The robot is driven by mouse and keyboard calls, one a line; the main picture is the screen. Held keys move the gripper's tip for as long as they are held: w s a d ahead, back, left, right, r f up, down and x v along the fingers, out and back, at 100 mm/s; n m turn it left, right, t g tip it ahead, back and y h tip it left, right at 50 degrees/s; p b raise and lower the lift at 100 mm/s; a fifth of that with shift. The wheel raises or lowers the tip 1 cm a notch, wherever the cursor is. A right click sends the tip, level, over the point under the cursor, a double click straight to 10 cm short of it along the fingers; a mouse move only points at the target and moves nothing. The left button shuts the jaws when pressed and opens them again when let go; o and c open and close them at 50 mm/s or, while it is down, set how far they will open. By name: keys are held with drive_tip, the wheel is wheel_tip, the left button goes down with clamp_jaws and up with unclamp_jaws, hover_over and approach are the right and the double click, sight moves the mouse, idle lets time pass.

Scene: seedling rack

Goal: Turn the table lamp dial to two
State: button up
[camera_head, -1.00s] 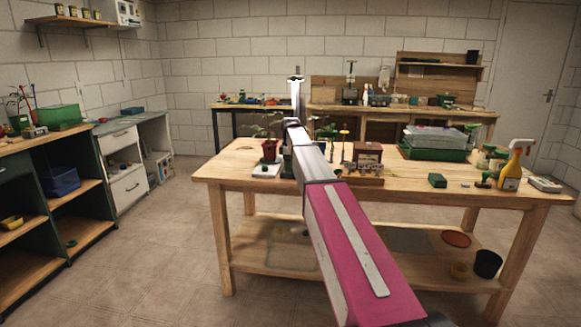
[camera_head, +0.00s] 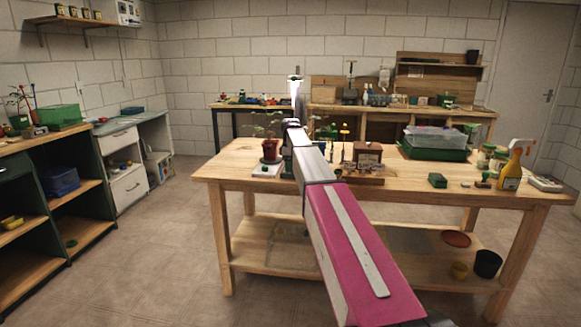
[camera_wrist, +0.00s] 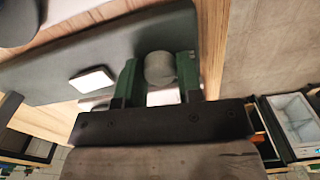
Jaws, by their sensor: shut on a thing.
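In the wrist view, a round grey dial (camera_wrist: 159,68) sits between the two green fingers of my gripper (camera_wrist: 158,75), which is shut on it. The dial stands at the edge of a dark grey-green panel (camera_wrist: 60,62), which seems to be the lamp's base. A small white rectangular piece (camera_wrist: 92,80) is on the panel, left of the fingers. Any number marks are hidden or too blurred to read. In the head view, my arm covers the middle of the wooden table (camera_head: 235,168), and I cannot make out the dial or the fingertips.
A potted plant (camera_head: 270,150) stands left of my arm, and a wooden box (camera_head: 367,155) stands right of it. Bare wood shows at the table's front left.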

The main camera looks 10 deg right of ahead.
drive_tip(key=m, duration=0.5)
drive_tip(key=shift+m, duration=0.4)
drive_tip(key=m, duration=0.4)
drive_tip(key=shift+m, duration=0.4)
drive_tip(key=o, duration=0.9)
drive_tip(key=shift+r, duration=0.1)
wheel_tip(320, 180, up, 11)
drive_tip(key=shift+f, duration=0.2)
